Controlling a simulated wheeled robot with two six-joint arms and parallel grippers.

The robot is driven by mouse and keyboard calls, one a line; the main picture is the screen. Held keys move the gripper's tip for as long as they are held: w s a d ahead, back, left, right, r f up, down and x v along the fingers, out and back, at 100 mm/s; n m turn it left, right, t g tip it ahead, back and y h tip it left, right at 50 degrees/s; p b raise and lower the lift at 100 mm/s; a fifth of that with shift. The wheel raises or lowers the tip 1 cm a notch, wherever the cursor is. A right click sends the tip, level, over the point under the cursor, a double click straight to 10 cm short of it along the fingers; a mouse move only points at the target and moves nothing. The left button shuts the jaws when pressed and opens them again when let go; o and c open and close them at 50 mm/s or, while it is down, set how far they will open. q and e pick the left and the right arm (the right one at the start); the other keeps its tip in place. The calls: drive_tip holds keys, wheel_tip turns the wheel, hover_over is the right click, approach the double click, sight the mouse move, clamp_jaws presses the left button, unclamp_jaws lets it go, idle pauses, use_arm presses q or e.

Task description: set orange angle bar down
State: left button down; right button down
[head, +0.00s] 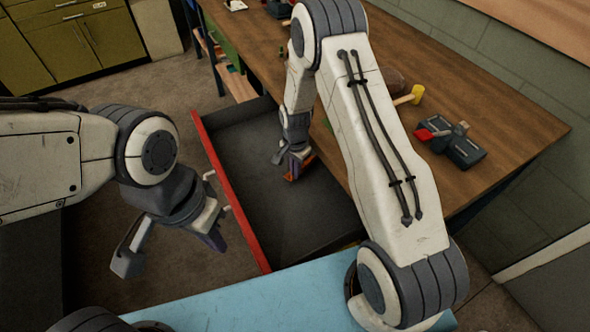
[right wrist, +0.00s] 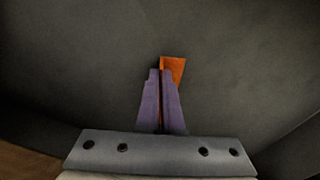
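The orange angle bar (head: 301,169) is at my right gripper (head: 289,162), over the dark inside of the open drawer (head: 290,225). In the right wrist view, the purple fingers of my right gripper (right wrist: 161,80) are closed together on the orange angle bar (right wrist: 174,70). Its end sticks out past the fingertips, and the rest is hidden between them. I cannot tell whether the bar touches the drawer floor. My left gripper (head: 172,250) is open and empty, outside the drawer's red front.
The wooden workbench (head: 490,95) stands above the drawer's right side. It carries a yellow-headed mallet (head: 415,95) and a dark grey tool with a red part (head: 455,148). A light blue surface (head: 255,298) lies in the foreground. The drawer floor around the bar looks clear.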

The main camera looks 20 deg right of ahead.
drive_tip(key=shift+f, duration=0.1)
drive_tip(key=c, duration=1.1)
unclamp_jaws()
